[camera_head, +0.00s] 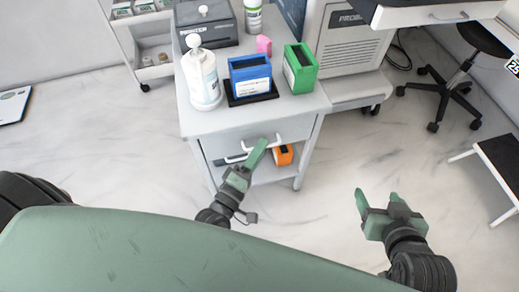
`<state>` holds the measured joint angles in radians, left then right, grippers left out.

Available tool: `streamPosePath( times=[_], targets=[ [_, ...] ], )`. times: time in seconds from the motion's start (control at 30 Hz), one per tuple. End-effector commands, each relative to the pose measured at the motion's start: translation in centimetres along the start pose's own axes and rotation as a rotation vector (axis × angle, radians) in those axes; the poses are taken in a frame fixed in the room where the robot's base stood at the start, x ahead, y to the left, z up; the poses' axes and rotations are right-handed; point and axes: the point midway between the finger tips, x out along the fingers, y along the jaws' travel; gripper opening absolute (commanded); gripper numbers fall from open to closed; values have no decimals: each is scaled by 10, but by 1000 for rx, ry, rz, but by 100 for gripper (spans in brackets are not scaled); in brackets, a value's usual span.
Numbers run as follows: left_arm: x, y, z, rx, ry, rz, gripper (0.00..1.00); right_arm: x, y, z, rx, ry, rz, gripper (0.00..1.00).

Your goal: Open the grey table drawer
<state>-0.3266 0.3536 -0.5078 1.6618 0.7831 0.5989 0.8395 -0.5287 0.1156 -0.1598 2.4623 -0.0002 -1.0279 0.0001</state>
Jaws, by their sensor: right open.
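The grey table (222,119) stands ahead of me, with its drawer front (294,129) just under the top. The drawer looks shut or nearly so. Its pale bar handle (279,138) runs across the front, partly hidden by my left gripper. My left gripper (254,156) is at the handle, with one green finger crossing in front of it. I cannot tell whether its jaws are closed around the bar. My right gripper (377,197) is open and empty over the floor, to the right of the table and apart from it.
On the table stand a white pump bottle (203,82), a blue box (250,73), a green box (300,70) and a grey container (207,27). An orange item (284,155) sits on the lower shelf. A stool (455,85) is at right. Floor is clear around my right gripper.

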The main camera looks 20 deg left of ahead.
Motion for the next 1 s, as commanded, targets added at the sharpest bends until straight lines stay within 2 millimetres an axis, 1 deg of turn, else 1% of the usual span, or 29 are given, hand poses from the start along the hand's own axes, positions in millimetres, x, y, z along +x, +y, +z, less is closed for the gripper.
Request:
streamPosePath(
  times=[0.03,0.07,0.1,0.13,0.17,1.0],
  targets=[
    [0,0,0,0,0,0,31,0,0,0,0,0,0,67],
    [0,0,0,0,0,0,25,0,0,0,0,0,0,67],
    [0,0,0,0,0,0,14,0,0,0,0,0,0,67],
    [0,0,0,0,0,0,6,0,0,0,0,0,0,67],
    [0,0,0,0,0,0,0,0,0,0,0,0,0,67],
    [-1,0,0,0,0,-1,0,0,0,0,0,-2,0,67]
  ],
)
